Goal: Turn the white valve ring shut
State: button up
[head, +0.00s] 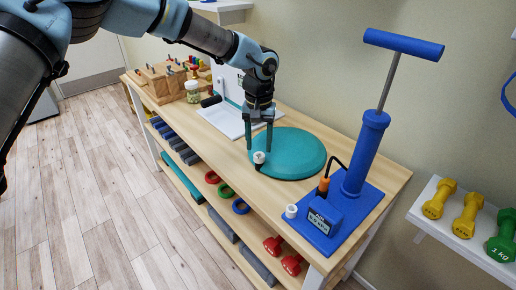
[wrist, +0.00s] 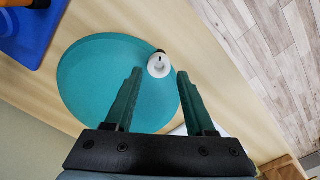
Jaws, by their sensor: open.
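The white valve ring (head: 259,157) sits at the front edge of the round teal cushion (head: 300,160), with a small black part beside it. In the wrist view the ring (wrist: 159,66) shows as a white disc with a dark centre, at the rim of the cushion (wrist: 90,85). My gripper (head: 259,148) points down above this edge. In the wrist view its fingers (wrist: 160,73) are spread, one on each side of the ring, with visible gaps. I cannot tell how far the tips are above the ring.
A blue pump (head: 365,150) stands to the right, its base holding a gauge box (head: 322,217) and a small white cap (head: 291,211). A white tray (head: 222,118) and wooden peg board (head: 165,82) lie to the left. The table's front edge is close to the ring.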

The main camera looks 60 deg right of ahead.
aim_at(259, 158)
jog(key=shift+f+p, duration=0.35)
jog(key=shift+f, duration=1.45)
